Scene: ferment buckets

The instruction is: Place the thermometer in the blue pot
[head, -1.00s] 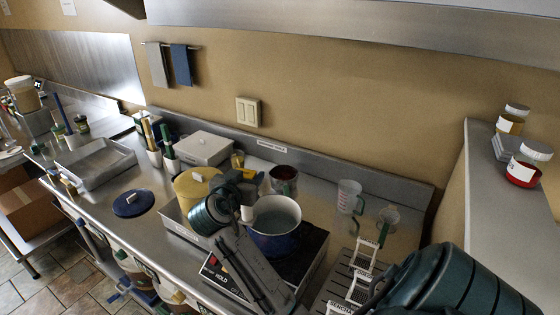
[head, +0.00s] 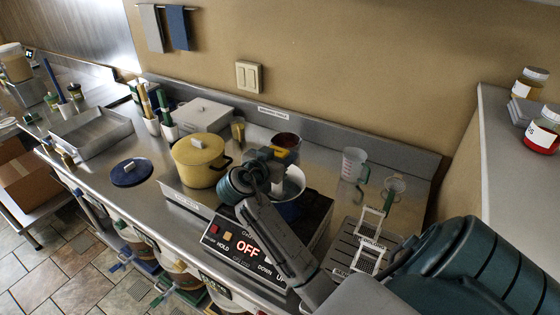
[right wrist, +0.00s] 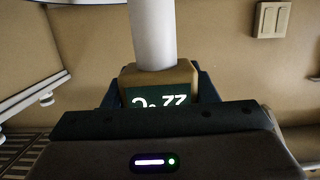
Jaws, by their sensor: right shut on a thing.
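My right gripper (head: 272,160) is shut on the thermometer (head: 262,154), above the blue pot. I cannot tell whether the stem's tip is inside the pot. My left gripper is not in view.
A yellow lidded pot (head: 203,160) stands just left of the blue pot. A dark red-topped jar (head: 287,141) is behind it. A clear jug (head: 353,164) and white racks (head: 370,240) stand to the right. A blue lid (head: 131,172) lies on the counter at left.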

